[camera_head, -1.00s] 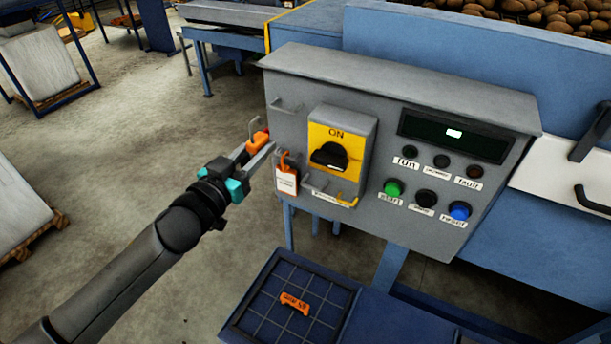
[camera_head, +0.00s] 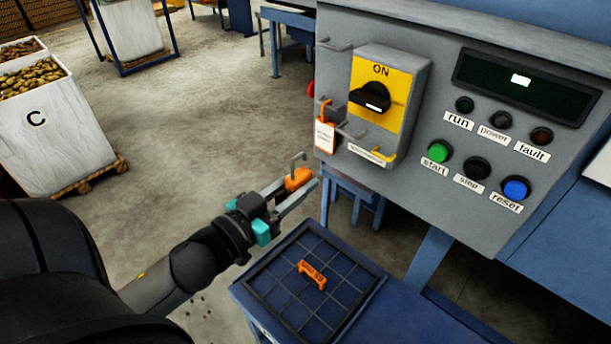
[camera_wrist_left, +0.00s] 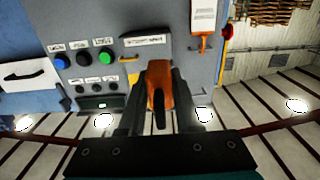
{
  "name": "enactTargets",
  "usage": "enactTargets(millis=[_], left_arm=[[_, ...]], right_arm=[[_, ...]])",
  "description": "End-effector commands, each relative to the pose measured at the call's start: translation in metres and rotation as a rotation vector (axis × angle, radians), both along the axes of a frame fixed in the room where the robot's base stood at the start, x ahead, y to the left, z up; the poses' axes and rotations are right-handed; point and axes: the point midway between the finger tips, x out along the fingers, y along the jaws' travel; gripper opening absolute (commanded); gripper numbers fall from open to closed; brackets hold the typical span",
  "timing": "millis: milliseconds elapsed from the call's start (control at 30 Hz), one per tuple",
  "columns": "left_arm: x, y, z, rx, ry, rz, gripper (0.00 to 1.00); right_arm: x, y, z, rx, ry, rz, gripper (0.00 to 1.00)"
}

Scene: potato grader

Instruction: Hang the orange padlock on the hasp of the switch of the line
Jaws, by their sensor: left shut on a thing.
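The orange padlock (camera_head: 299,179) is held between the fingers of my left gripper (camera_head: 296,190), its grey shackle standing up. It also shows in the left wrist view (camera_wrist_left: 157,84), between the two dark fingers. The switch (camera_head: 384,97) has a yellow plate marked ON and a black knob. A yellow hasp-like loop (camera_head: 384,156) sticks out at the switch's lower edge, with no lock on it. My gripper is below and left of the switch, apart from the panel in the head view. My right gripper is not in view.
The grey control panel (camera_head: 450,110) carries buttons and lamps. An orange-and-white tag (camera_head: 325,135) hangs at its left edge, near grey pegs. Below, a blue tray (camera_head: 345,313) with a grid holds a small orange piece (camera_head: 312,274).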

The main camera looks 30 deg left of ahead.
Motion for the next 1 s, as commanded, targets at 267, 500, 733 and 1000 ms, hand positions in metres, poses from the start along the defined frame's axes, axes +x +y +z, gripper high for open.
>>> enactTargets(millis=[267, 500, 733, 1000], left_arm=[[0.010, -0.002, 0.000, 0.003, -0.005, -0.001, 0.00], [0.029, -0.004, 0.000, 0.003, -0.003, -0.002, 0.00], [0.047, -0.006, 0.001, 0.003, -0.005, -0.001, 0.00], [0.069, -0.009, 0.001, 0.003, -0.005, 0.000, 0.00]], right_arm=[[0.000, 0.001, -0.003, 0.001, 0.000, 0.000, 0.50], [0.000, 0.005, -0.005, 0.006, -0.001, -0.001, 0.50], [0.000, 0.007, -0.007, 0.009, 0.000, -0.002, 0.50], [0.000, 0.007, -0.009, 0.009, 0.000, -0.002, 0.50]])
